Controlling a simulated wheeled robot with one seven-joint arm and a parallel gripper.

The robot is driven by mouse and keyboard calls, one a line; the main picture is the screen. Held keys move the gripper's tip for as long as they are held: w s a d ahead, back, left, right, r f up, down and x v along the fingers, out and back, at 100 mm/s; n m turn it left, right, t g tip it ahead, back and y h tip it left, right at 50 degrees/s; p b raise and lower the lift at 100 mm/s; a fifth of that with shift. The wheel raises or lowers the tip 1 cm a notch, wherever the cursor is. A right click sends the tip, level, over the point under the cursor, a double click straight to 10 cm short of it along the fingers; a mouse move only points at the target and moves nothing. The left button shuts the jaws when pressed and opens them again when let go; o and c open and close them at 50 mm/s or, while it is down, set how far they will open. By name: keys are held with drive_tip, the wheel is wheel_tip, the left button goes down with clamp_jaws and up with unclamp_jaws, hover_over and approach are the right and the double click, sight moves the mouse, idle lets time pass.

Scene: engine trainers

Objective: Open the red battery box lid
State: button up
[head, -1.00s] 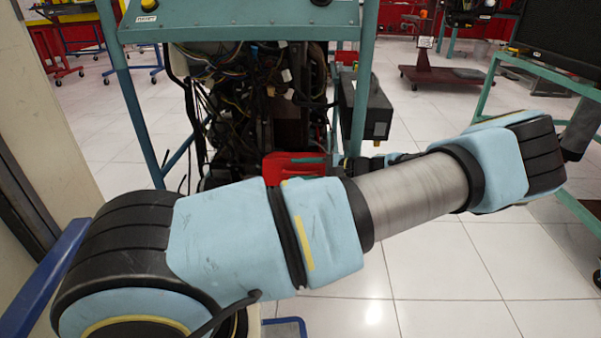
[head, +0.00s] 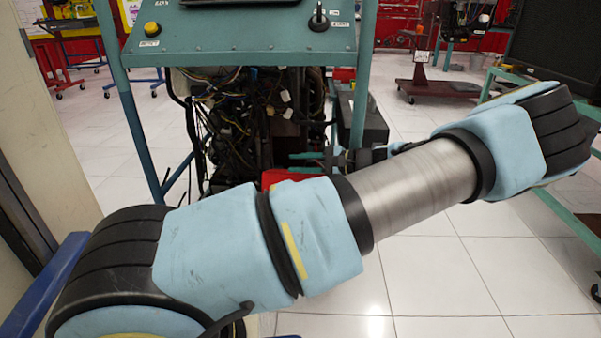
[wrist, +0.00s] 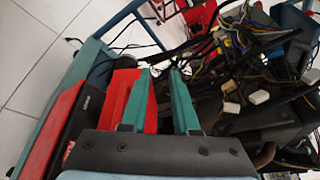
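The red battery box (head: 290,177) sits low in front of the engine in the head view, mostly hidden behind my own forearm. In the wrist view a red surface (wrist: 121,88) lies beside and partly behind the left finger of my gripper (wrist: 162,98). The two teal fingers are apart, with a gap between them and no object clearly held. In the head view the fingers (head: 307,160) show just above the box's top edge. I cannot tell the lid apart from the box, nor whether it is raised.
The engine and tangled wiring (head: 250,115) fill the teal frame behind the box; wires (wrist: 235,50) lie close to the right finger. A dark grey box (head: 362,118) is mounted on the frame's right. A teal-framed stand (head: 565,215) is at right. White floor is open between.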

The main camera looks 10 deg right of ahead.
drive_tip(key=s+f+m+b, duration=0.2)
drive_tip(key=f+m, duration=0.1)
drive_tip(key=m, duration=0.1)
drive_tip(key=s+f+m+t+y+b, duration=0.1)
drive_tip(key=s+f+m+b, duration=0.1)
drive_tip(key=f+m, duration=0.1)
drive_tip(key=s+d+f+m+t+y+b, duration=0.1)
drive_tip(key=s+f+m+b, duration=0.2)
drive_tip(key=m, duration=0.2)
drive_tip(key=shift+f+m, duration=0.15)
drive_tip(key=shift+m, duration=0.15)
clamp_jaws()
drive_tip(key=s+d+f+m+t+h+b, duration=0.2)
drive_tip(key=s+d+f+m+t+b, duration=0.4)
drive_tip(key=m, duration=1)
drive_tip(key=w+a+r+b, duration=0.2)
drive_tip(key=w+a, duration=0.1)
drive_tip(key=w, duration=0.2)
drive_tip(key=w+a+r+t+b, duration=0.1)
drive_tip(key=w+a+r+b, duration=0.2)
drive_tip(key=w, duration=0.3)
drive_tip(key=shift+r+m+t, duration=0.25)
drive_tip(key=shift+m+t, duration=0.05)
drive_tip(key=shift+m, duration=0.1)
drive_tip(key=shift+w+r, duration=0.1)
drive_tip(key=shift+r, duration=0.05)
